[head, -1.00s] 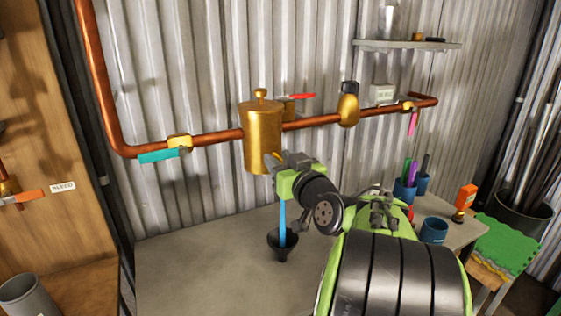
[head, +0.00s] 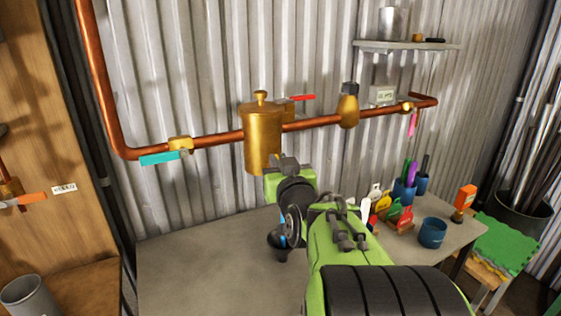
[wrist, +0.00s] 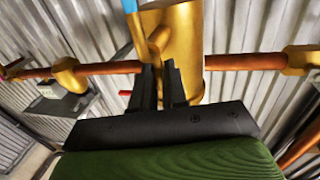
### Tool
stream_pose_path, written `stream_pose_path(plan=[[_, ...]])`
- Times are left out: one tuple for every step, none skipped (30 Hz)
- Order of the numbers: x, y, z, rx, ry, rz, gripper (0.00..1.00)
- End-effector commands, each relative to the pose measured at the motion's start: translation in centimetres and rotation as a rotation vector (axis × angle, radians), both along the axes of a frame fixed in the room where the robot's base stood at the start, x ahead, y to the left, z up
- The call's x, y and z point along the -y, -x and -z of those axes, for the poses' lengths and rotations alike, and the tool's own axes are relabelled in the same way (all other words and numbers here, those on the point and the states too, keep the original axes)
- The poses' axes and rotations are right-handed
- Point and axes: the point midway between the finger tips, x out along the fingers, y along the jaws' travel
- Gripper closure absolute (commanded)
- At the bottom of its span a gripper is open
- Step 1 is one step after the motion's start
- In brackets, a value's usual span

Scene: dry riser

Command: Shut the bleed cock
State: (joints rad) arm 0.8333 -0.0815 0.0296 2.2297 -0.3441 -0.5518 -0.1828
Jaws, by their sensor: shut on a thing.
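The brass pot (head: 262,145) sits on the copper pipe, and it also shows in the wrist view (wrist: 185,45). A short brass stub, the bleed cock (wrist: 158,42), sticks out of its side. My gripper (head: 284,163) is at the pot's lower front; in the wrist view its dark fingers (wrist: 162,72) are closed at the stub. Their exact contact is hidden. A light blue strip (wrist: 130,20), which looks like water, runs beside the stub. A dark funnel (head: 275,243) stands on the bench below, partly hidden by my arm; a bit of blue shows above it.
The bench (head: 195,270) is clear at left. Blue cups (head: 433,232) and coloured tags (head: 391,214) stand at right.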

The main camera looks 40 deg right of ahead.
Motion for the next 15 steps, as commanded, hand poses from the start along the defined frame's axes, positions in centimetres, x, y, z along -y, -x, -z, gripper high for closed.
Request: stream_pose_path(plan=[[-0.54, -0.29, -0.14, 0.002, 0.002, 0.02, 1.0], [-0.58, -0.34, -0.1, 0.002, 0.003, 0.042, 1.0], [-0.65, -0.39, -0.05, 0.003, 0.003, 0.071, 1.0], [-0.69, -0.42, -0.01, 0.003, 0.003, 0.093, 1.0], [-0.75, -0.47, 0.04, 0.003, 0.002, 0.115, 1.0], [-0.78, -0.51, 0.13, 0.003, 0.001, 0.145, 1.0], [-0.82, -0.56, 0.19, 0.003, 0.001, 0.167, 1.0], [-0.82, -0.58, 0.24, 0.003, 0.001, 0.19, 1.0], [-0.84, -0.62, 0.28, 0.004, 0.001, 0.22, 1.0], [-0.89, -0.66, 0.32, 0.004, 0.0, 0.242, 1.0], [-0.9, -0.7, 0.33, 0.005, -0.001, 0.264, 1.0], [-0.95, -0.76, 0.42, 0.004, -0.001, 0.294, 1.0], [-0.91, -0.79, 0.41, 0.005, -0.002, 0.32, 1.0], [-0.95, -0.82, 0.46, 0.004, -0.003, 0.344, 1.0], [-0.98, -0.92, 0.52, 0.003, -0.004, 0.377, 1.0]])
